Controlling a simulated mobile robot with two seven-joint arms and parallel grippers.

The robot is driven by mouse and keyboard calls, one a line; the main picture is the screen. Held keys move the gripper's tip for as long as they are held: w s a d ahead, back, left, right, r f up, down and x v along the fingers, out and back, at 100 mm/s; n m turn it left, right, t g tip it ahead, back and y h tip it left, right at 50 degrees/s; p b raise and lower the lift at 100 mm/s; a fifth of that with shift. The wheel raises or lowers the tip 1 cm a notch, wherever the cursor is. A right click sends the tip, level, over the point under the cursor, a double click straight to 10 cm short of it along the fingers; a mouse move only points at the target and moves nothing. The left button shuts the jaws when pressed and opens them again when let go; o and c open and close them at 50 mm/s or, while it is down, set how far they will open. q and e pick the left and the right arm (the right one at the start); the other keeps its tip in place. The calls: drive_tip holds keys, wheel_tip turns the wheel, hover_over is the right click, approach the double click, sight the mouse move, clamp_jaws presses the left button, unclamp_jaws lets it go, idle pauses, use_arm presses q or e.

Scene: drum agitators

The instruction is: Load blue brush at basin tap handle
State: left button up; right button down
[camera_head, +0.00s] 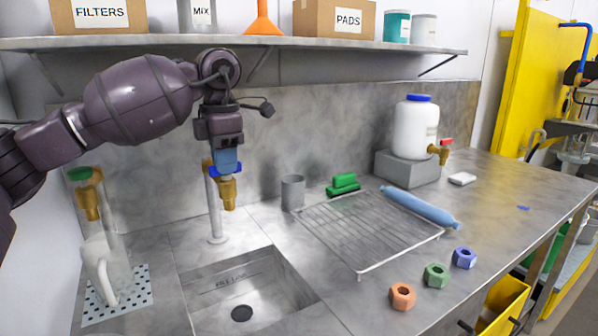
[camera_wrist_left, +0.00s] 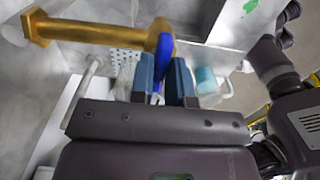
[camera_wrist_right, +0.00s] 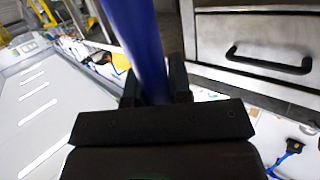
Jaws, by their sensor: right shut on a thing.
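The basin tap (camera_head: 228,192) is brass with a blue handle (camera_head: 224,170) and stands on a grey post behind the sink basin (camera_head: 262,277). My left gripper (camera_head: 226,160) points down at the handle from above. In the left wrist view the blue handle (camera_wrist_left: 165,48) lies between the two blue-grey fingers (camera_wrist_left: 162,78), with a narrow gap between them. My right gripper (camera_wrist_right: 157,88) shows only in the right wrist view, shut on a dark blue rod (camera_wrist_right: 136,35). The rod's ends are out of view, so I cannot tell whether it is the blue brush.
A wire rack (camera_head: 362,228) stands right of the basin, with a light blue roll (camera_head: 420,207) along its edge. A green brush (camera_head: 343,184) and grey cup (camera_head: 293,192) are behind. Several coloured nuts lie in front. A white jug (camera_head: 107,270) stands left; a shelf (camera_head: 330,44) hangs above.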

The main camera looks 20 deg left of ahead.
use_arm(q)
drive_tip(key=o, duration=0.4)
drive_tip(key=shift+c, duration=0.2)
